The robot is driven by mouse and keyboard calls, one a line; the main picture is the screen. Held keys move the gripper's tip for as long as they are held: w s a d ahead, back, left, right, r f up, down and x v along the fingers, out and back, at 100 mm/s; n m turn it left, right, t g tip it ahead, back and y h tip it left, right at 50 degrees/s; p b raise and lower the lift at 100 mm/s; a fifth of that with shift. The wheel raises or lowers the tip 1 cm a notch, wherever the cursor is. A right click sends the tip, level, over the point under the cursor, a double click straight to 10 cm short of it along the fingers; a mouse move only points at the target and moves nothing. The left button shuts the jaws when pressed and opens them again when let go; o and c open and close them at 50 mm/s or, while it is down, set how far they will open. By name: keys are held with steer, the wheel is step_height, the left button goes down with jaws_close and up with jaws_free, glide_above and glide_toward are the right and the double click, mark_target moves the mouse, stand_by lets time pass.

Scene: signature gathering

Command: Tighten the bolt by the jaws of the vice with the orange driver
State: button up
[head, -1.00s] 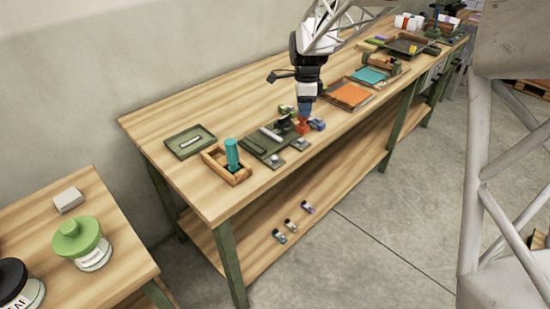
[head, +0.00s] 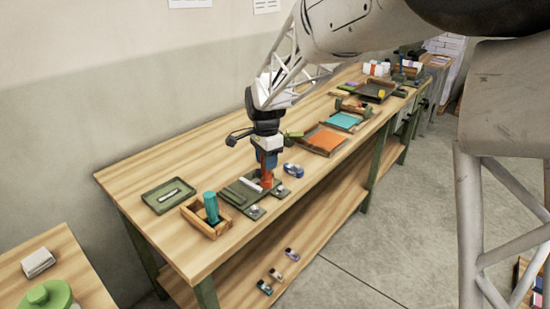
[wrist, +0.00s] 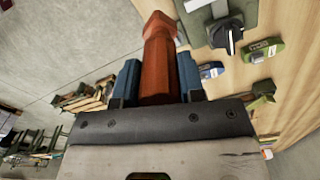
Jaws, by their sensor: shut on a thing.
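The orange driver (head: 266,182) hangs below my gripper (head: 267,160), over the right part of a green vice fixture (head: 233,196) on the bench. In the wrist view, the blue fingers of my gripper (wrist: 158,82) are shut on the orange driver (wrist: 158,45) from both sides. Its end points away from my gripper. The green fixture carries a pale bar and small round grey pieces. I cannot tell which piece is the bolt, or whether the driver touches the fixture; my gripper and the driver hide part of it.
A teal cylinder (head: 211,207) stands in a wooden box (head: 222,230) left of the fixture. A green tray (head: 150,196) lies further left. A blue tape-like item (head: 293,169) sits just right of the driver.

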steer(key=s+a+r+n, duration=0.1)
steer(key=s+a+n, duration=0.3)
steer(key=n, duration=0.1)
steer(key=shift+s, duration=0.3)
steer(key=shift+f, duration=0.25)
stand_by(0.4)
steer(key=shift+f, duration=3.2)
steer(key=m, duration=0.5)
steer(key=shift+m, duration=0.3)
steer(key=m, duration=0.6)
steer(key=shift+n, duration=0.6)
steer(key=shift+r, duration=0.25)
